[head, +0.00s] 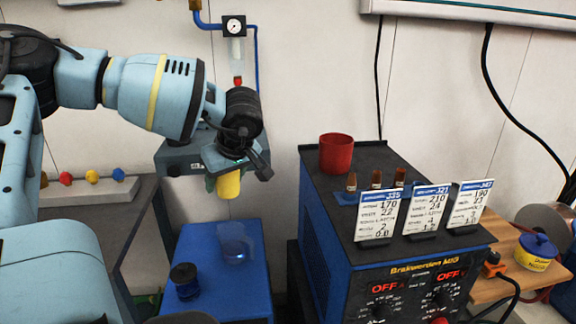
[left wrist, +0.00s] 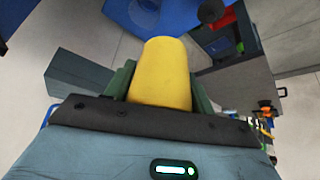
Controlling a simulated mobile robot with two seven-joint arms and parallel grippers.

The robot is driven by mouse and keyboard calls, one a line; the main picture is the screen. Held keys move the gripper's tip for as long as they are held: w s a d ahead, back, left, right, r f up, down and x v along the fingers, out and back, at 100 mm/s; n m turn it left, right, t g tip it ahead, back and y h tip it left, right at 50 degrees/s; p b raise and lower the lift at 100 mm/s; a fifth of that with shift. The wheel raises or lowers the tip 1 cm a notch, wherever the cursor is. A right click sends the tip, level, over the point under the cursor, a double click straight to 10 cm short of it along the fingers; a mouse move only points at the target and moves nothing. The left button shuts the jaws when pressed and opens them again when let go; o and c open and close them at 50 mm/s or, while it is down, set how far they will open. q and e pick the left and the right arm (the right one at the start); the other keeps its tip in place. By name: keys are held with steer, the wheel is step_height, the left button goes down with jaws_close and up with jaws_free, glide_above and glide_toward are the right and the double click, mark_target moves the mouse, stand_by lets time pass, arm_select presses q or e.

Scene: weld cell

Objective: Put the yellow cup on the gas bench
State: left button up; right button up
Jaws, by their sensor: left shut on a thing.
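The yellow cup (head: 229,184) is held in my left gripper (head: 228,172), in the air above a low blue-topped bench (head: 208,262). The pictures do not label which surface is the gas bench. In the left wrist view, the cup (left wrist: 165,72) sits between the two green fingers (left wrist: 160,88), which are shut on it from both sides. A blue surface (left wrist: 120,12) shows beyond the cup there. My right gripper is not in view.
A clear jug (head: 235,245) and a dark jar (head: 185,280) stand on the blue top. A welding machine (head: 330,225) at right carries a red cup (head: 336,153), small bottles and cards. A gauge (head: 234,27) hangs on the wall. A grey bench (head: 90,205) with coloured knobs is left.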

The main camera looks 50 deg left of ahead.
arm_select(q)
steer(key=s+d+f+m+t, duration=0.1)
steer(key=s+f+m, duration=0.25)
steer(key=f, duration=0.55)
steer(key=w+d+f+m+t+h, duration=0.1)
steer(key=d+f+m+t, duration=0.1)
steer(key=d+f+m, duration=0.35)
steer(key=w+d+r+m+t+h, duration=0.1)
steer(key=w+d+m+h, duration=0.1)
steer(key=d, duration=1.1)
steer(key=w+d+r+m+t+h, duration=0.1)
steer(key=d+m, duration=0.6)
steer(key=d, duration=0.7)
steer(key=w+r+h, duration=0.1)
steer(key=w+h, duration=0.1)
steer(key=w, duration=0.1)
steer(key=shift+w+d+r+t, duration=0.15)
steer(key=shift+w+d+t, duration=0.1)
steer(key=shift+w+t, duration=0.15)
steer(key=shift+a, duration=0.1)
